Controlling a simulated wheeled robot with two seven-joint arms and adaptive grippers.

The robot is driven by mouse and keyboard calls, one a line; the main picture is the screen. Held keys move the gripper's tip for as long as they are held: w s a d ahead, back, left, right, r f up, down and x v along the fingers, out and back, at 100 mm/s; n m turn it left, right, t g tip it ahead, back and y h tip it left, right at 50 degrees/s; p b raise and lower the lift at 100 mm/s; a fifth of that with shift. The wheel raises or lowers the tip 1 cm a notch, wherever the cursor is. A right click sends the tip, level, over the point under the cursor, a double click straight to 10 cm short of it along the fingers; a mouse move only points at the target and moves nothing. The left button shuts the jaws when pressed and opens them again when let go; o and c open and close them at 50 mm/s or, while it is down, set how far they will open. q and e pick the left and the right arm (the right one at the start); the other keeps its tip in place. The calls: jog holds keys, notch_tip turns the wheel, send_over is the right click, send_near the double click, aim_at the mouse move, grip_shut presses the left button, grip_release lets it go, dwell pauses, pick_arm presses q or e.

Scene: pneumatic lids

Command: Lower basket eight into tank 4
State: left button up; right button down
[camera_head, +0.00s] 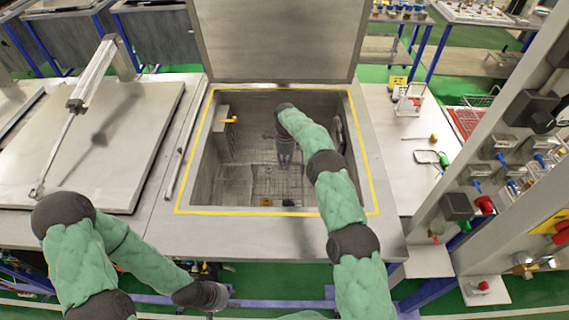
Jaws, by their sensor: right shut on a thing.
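An open tank (195,165) with a yellow-edged rim stands in front of me, its grey lid (275,40) raised upright behind it. I cannot read a number on it. A wire basket (268,185) shows low inside the tank; its label is not readable. My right arm reaches down into the tank, and my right gripper (286,158) points down, shut on what looks like the basket's handle. The arm hides part of the basket and the tank's right side. My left gripper (212,300) is low in front of the bench, away from the tank; its fingers are too unclear to judge.
A closed lid (120,150) with a metal arm covers the tank on the left. On the right are a steel worktop (395,150) with small items, a red tray (468,120) and a post with valves and buttons (485,204).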

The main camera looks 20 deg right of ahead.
jog(key=shift+f+b, duration=0.6)
dwell(0.4)
jog(key=shift+s+f+b, duration=0.25)
jog(key=shift+f+b, duration=0.15)
jog(key=shift+f, duration=0.3)
dwell(0.5)
jog(key=c, duration=1.3)
grip_release()
jog(key=shift+o, duration=0.7)
jog(key=shift+w+f, duration=0.1)
jog(key=shift+w, duration=0.1)
notch_tip(320, 180, up, 24)
jog(key=w+p, duration=0.1)
jog(key=p, duration=1.3)
jog(key=shift+w+d+p, duration=0.2)
jog(key=shift+d+p, duration=0.1)
jog(key=shift+d, duration=0.05)
jog(key=shift+r, duration=0.2)
